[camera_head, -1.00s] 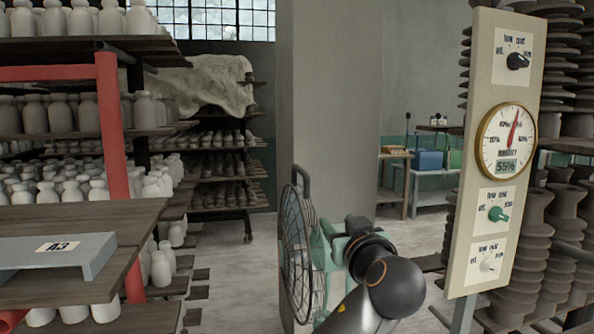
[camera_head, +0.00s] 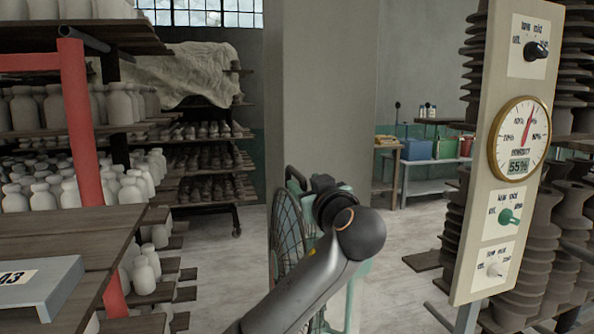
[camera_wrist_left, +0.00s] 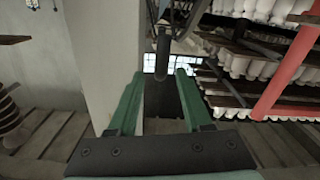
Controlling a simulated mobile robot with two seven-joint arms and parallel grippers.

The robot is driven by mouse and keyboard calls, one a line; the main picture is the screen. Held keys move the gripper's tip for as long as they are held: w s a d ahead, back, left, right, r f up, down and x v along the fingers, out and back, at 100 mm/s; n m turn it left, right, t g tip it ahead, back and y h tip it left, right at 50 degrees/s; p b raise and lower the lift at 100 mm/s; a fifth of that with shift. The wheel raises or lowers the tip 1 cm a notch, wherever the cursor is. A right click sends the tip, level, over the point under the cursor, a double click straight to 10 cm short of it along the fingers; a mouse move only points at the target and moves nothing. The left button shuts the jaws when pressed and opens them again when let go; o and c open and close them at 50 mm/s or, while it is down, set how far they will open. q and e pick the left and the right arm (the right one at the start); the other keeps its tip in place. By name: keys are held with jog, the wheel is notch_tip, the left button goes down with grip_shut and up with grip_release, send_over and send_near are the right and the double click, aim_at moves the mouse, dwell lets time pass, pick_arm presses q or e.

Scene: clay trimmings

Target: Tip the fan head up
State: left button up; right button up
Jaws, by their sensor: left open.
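The fan (camera_head: 284,240) stands at the centre of the head view, its dark wire cage seen nearly edge-on and its pale green body (camera_head: 357,290) partly hidden by my left arm. A dark handle (camera_head: 294,178) stands up at the cage top. My left gripper (camera_head: 322,190) is at the fan's upper part in the head view; its fingertips are hidden there. In the left wrist view the gripper (camera_wrist_left: 160,78) has its green fingers apart, with a dark bar (camera_wrist_left: 162,50) showing in line with the gap. I cannot tell whether they touch. My right gripper is out of view.
A panel with dials and a humidity gauge (camera_head: 519,138) stands at the right, before stacked dark clay pieces. Shelves of white bottles (camera_head: 60,105) and a wooden table (camera_head: 75,230) fill the left. A pillar (camera_head: 320,90) rises behind the fan.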

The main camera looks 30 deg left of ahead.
aim_at(297, 171)
pick_arm(q)
jog(key=p+x, duration=0.1)
jog(key=x, duration=0.5)
jog(key=shift+w+a, duration=0.15)
jog(key=shift+w, duration=0.05)
grip_shut()
dwell(1.2)
